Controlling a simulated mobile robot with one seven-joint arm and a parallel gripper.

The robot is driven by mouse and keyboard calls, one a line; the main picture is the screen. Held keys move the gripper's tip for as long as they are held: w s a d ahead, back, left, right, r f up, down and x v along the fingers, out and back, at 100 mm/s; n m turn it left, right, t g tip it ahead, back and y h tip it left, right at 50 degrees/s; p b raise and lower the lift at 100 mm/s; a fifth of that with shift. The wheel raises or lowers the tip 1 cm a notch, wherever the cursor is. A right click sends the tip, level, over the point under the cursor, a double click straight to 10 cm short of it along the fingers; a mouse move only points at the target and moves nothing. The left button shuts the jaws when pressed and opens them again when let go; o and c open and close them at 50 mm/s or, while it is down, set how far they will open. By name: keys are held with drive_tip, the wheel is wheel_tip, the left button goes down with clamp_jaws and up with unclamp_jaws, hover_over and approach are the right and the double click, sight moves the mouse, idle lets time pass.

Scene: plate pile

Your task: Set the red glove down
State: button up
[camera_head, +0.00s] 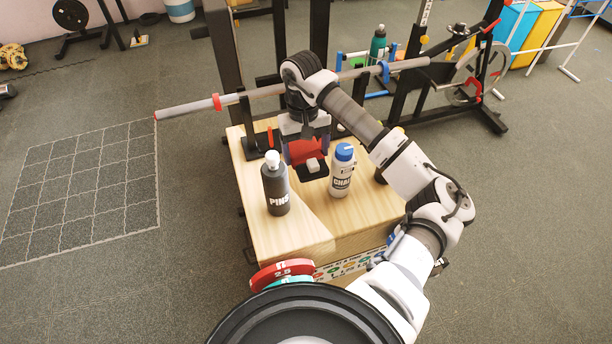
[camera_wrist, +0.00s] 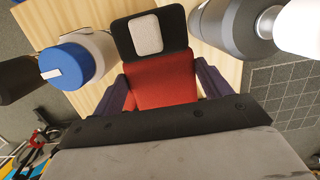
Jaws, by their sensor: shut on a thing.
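The red glove (camera_head: 308,151) has a black cuff with a pale patch. My gripper (camera_head: 306,156) is shut on it above the wooden box top (camera_head: 290,236). In the wrist view the red glove (camera_wrist: 160,77) sits between the two dark fingers of my gripper (camera_wrist: 160,88), its black cuff extending away from the palm. I cannot tell whether the glove touches the wood.
A dark bottle marked PINS (camera_head: 275,188) stands left of the glove, and a white CHALK bottle with a blue cap (camera_head: 342,172) stands close on its right. A barbell (camera_head: 250,97) crosses behind. The front of the box top is clear. Red weight plates (camera_head: 281,272) are at its front edge.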

sight(307, 188)
wheel_tip(307, 188, down, 11)
drive_tip(key=shift+f+p, duration=0.2)
drive_tip(key=shift+p, duration=0.6)
drive_tip(key=shift+f, duration=0.15)
drive_tip(key=o, duration=1)
drive_tip(key=r+b, duration=0.1)
drive_tip(key=r, duration=0.3)
drive_tip(key=w+r, duration=0.1)
drive_tip(key=r, duration=0.3)
drive_tip(key=r+b, duration=0.1)
drive_tip(key=r, duration=0.3)
drive_tip(key=shift+w+a+r+b, duration=0.1)
drive_tip(key=shift+w+a+b, duration=0.2)
drive_tip(key=shift+w+b, duration=0.05)
